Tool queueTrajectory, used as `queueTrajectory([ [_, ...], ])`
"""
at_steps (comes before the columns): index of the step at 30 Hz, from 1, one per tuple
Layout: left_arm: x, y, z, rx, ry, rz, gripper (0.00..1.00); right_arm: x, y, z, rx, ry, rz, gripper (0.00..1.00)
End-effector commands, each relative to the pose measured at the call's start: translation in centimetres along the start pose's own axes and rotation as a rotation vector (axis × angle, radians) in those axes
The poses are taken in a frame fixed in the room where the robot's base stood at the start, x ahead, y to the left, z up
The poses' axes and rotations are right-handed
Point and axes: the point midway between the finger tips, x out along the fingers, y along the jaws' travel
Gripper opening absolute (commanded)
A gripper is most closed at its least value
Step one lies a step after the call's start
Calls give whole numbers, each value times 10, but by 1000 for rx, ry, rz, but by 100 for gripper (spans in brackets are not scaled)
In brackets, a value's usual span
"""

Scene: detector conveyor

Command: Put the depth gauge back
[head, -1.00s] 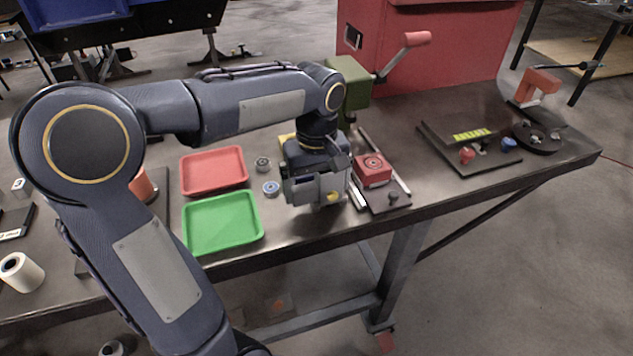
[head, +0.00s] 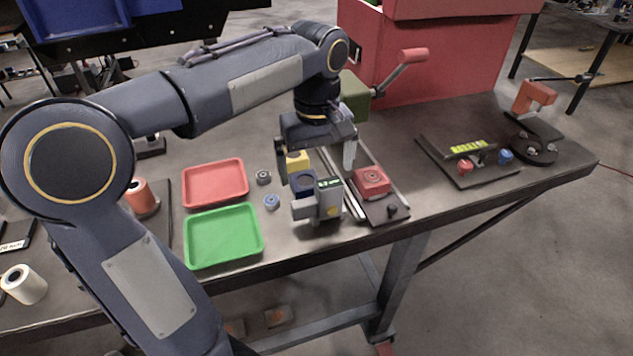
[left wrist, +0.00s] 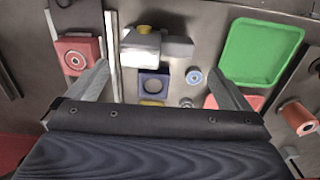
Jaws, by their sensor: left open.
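The depth gauge (head: 328,199) is a grey block with a small lit display and a yellow spot. It stands on the bench in front of the blue block with a round hole (head: 302,181). In the left wrist view the gauge (left wrist: 140,44) shows from above at the top middle, apart from the fingers, with the blue holed block (left wrist: 154,85) below it. My left gripper (head: 318,158) is open and empty above and behind the gauge; its two spread fingers show in the left wrist view (left wrist: 160,85). My right gripper is not in view.
A red tray (head: 214,184) and a green tray (head: 224,237) lie left of the gauge, with small round parts (head: 271,202) between. A rail fixture with a red block (head: 371,181) stands close on the right. A dark plate with coloured knobs (head: 484,174) lies farther right.

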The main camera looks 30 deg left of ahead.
Motion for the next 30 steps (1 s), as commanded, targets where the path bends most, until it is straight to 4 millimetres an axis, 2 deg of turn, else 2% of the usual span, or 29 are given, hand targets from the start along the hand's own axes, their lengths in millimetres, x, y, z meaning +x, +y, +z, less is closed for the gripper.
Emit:
queueTrajectory([
  [1,-11,0,0,0,1,3,100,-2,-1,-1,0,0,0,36],
  [6,-32,0,0,0,1,1,100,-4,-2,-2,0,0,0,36],
  [10,-37,-5,4,22,1,13,100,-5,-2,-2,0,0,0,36],
  [12,-33,-16,12,75,4,50,100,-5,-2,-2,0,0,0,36],
  [14,-26,-30,24,151,11,100,100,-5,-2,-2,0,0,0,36],
  [17,-4,-55,54,307,39,216,100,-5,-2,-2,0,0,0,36],
  [21,36,-82,98,503,121,381,100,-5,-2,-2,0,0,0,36],
  [25,68,-93,128,620,210,485,100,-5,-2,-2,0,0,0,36],
  [30,88,-96,146,686,277,540,100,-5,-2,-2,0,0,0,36],
])
